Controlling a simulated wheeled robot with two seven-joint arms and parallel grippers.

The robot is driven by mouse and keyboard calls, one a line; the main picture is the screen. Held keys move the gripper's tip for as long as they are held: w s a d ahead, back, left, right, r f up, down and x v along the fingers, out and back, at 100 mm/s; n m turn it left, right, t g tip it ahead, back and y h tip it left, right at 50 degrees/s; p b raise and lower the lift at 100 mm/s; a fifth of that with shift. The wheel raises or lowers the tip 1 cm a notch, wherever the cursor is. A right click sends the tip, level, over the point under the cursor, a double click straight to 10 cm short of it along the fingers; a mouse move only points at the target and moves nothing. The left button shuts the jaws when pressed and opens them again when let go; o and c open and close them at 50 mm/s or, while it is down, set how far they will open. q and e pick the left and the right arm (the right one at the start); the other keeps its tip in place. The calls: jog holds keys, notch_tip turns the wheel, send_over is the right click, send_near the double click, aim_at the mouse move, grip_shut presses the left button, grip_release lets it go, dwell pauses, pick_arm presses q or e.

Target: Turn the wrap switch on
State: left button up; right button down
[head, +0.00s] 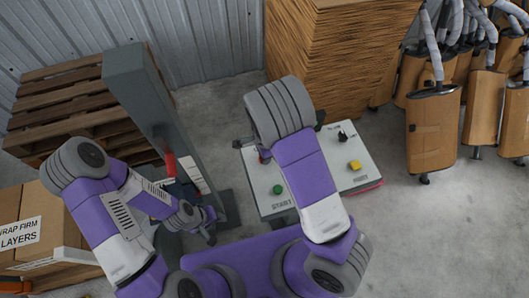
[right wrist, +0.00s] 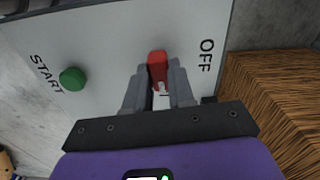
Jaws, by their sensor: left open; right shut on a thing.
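The wrap switch, a red lever (right wrist: 157,66), stands on a light grey panel (right wrist: 105,50) beside the printed word OFF. My right gripper (right wrist: 160,90) is shut on the lever, with one finger on each side. The lever's lower part is partly hidden by the fingers. In the head view, my right arm covers the middle of the control panel (head: 262,201) and hides most of that gripper. My left gripper (head: 207,228) is open and empty, low beside a grey post.
A green START button (head: 278,189), a yellow button (head: 354,165) and a black knob (head: 343,136) are on the panel. A grey post (head: 140,90) stands left. Floor at right is clear.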

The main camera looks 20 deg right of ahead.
jog(key=shift+w+m+p, duration=0.1)
jog(key=shift+m+p, duration=0.2)
jog(key=shift+m, duration=0.3)
jog(key=c, duration=1)
grip_release()
jog(key=shift+o, duration=0.2)
jog(key=shift+r, duration=0.1)
notch_tip(320, 180, up, 7)
jog(key=shift+r+p, duration=0.2)
jog(key=shift+p, duration=0.3)
